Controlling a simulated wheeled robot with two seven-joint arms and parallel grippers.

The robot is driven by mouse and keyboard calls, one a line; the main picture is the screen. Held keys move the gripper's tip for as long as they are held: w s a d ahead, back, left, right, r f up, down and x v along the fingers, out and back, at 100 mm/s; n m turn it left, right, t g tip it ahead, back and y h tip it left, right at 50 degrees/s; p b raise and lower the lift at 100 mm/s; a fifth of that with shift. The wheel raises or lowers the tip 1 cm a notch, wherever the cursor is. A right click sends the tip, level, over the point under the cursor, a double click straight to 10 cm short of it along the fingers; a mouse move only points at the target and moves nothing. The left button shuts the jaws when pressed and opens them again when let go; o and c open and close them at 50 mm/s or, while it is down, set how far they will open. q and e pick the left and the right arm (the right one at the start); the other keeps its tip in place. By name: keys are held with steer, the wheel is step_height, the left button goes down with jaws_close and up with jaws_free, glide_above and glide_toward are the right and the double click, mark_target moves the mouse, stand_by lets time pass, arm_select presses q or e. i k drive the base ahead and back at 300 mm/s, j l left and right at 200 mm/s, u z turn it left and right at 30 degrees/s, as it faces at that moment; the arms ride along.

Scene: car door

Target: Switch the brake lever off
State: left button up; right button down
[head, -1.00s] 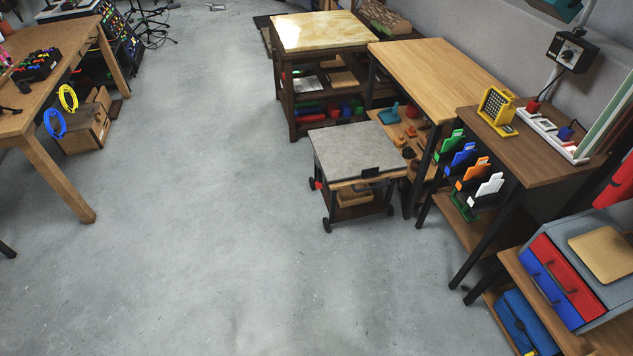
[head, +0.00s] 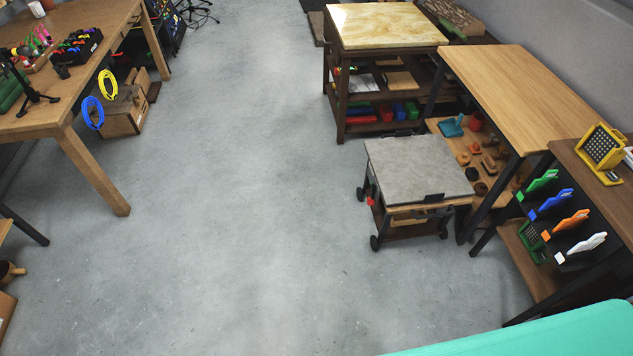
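No brake lever can be made out for certain in the head view. A small wheeled cart (head: 415,165) with a grey top stands right of the middle, in front of the wooden tables. A small red part (head: 370,202) shows low on its left side, too small to tell what it is. A dark clip-like part (head: 434,197) sits at its front edge. Neither of my grippers is in view.
A smooth teal surface (head: 545,335) fills the bottom right corner, close to me. A wooden workbench (head: 95,75) stands at left. A wooden table (head: 520,95) and a shelf with colored handled items (head: 560,235) stand at right. The grey floor (head: 240,200) between is clear.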

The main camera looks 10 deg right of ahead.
mark_target(370, 199)
steer(key=i+j+u, duration=0.1)
steer(key=i, duration=0.45)
steer(key=i+j+u, duration=0.1)
steer(key=i+j, duration=0.15)
steer(key=i, duration=0.3)
steer(key=i+j+u, duration=0.15)
steer(key=i, duration=0.4)
steer(key=i+z, duration=0.25)
steer(key=z, duration=0.2)
steer(key=i+j+z, duration=0.2)
steer(key=z, duration=0.25)
steer(key=i+j+z, duration=0.25)
steer(key=z, duration=0.2)
steer(key=i+j+z, duration=0.2)
steer(key=z, duration=0.2)
steer(key=i+j+z, duration=0.15)
steer(key=j+z, duration=0.55)
steer(key=j, duration=0.15)
steer(key=j+z, duration=0.4)
steer(key=i+j, duration=0.05)
steer(key=j, duration=0.05)
